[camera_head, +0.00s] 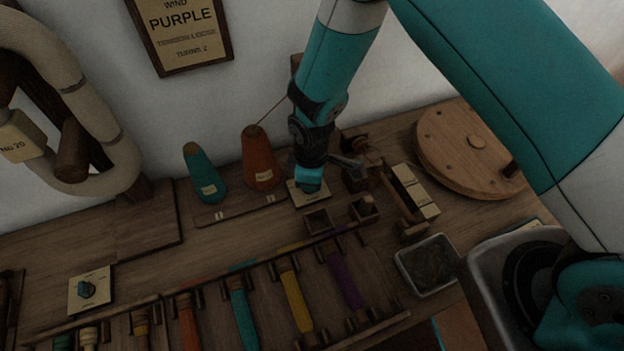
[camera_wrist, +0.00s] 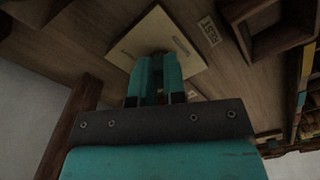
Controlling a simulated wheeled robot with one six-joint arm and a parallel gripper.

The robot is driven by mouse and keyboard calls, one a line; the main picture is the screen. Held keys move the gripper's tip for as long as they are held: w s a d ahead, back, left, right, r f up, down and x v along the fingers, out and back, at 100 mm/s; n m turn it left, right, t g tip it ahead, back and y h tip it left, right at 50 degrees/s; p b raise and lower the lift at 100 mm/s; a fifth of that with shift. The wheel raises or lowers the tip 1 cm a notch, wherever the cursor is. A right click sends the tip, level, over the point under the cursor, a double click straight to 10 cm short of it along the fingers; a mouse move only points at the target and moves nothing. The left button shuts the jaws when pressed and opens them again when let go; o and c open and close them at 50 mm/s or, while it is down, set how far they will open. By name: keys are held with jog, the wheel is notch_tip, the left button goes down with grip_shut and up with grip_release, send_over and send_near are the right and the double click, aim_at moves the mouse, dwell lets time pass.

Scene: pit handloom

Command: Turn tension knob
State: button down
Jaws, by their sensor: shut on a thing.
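A cream plate (camera_head: 297,201) lies on the bench at the back, to the right of the rust-orange cone; it also shows in the wrist view (camera_wrist: 190,55). My gripper (camera_head: 309,187) points down over this plate. In the wrist view its two teal fingers (camera_wrist: 156,70) are close together at the plate's centre, shut on the tension knob. The fingers hide nearly all of the knob, so its setting cannot be read. A wall sign (camera_head: 181,34) reads wind purple, tension loose, turns 2.
A teal cone (camera_head: 205,173) and the orange cone (camera_head: 259,157) stand left of my gripper. Small wooden boxes (camera_head: 319,222) sit close in front. A round wooden disc (camera_head: 467,146) is to the right. Coloured bobbins (camera_head: 243,318) fill a rack.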

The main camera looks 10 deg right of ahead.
jog(key=shift+d, duration=0.1)
dwell(0.4)
jog(key=c, duration=1.2)
grip_release()
notch_tip(320, 180, up, 18)
jog(key=shift+f, duration=0.25)
jog(key=shift+p, duration=0.3)
